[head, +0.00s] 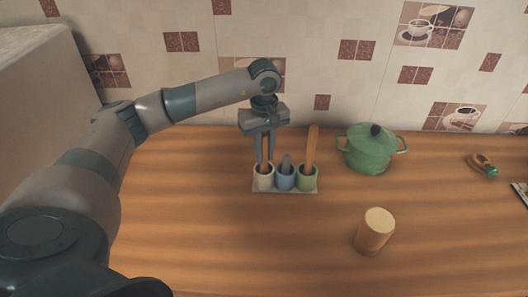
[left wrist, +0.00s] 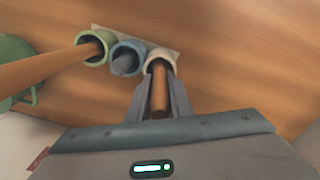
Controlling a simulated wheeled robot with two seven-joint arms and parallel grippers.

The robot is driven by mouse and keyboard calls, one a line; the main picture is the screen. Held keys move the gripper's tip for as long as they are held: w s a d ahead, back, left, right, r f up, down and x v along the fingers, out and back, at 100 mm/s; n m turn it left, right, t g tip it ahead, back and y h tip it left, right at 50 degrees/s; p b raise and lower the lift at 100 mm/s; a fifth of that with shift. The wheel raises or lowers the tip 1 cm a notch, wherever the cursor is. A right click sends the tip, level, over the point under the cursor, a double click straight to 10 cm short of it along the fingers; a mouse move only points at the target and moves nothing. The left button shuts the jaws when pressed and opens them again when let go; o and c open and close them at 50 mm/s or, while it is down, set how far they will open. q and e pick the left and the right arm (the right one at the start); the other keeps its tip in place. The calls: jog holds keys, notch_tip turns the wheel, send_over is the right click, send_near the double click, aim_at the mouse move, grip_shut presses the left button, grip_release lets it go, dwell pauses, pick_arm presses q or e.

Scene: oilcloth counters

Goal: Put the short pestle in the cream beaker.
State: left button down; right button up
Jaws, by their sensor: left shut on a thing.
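The cream beaker (head: 263,184) stands at the left end of a row of three on the counter; it also shows in the left wrist view (left wrist: 161,55). My left gripper (head: 264,160) points down above it, shut on a brown wooden pestle (left wrist: 160,95). The pestle is roughly upright between the fingers, and its lower end is at the beaker's mouth and looks to be inside it. How deep it reaches is hidden. My right gripper is not in view.
The blue beaker (head: 285,184) holds a grey-blue piece, and the green beaker (head: 307,184) a long wooden stick (head: 311,150). All stand on a pale base (head: 285,192). A green lidded pot (head: 370,153) and a tan cylinder (head: 375,231) are to the right. The front counter is clear.

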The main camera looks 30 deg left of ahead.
pick_arm(q)
jog(key=shift+f, duration=0.5)
jog(key=shift+f, duration=0.2)
jog(key=c, duration=1.6)
grip_release()
jog(key=shift+r, duration=0.1)
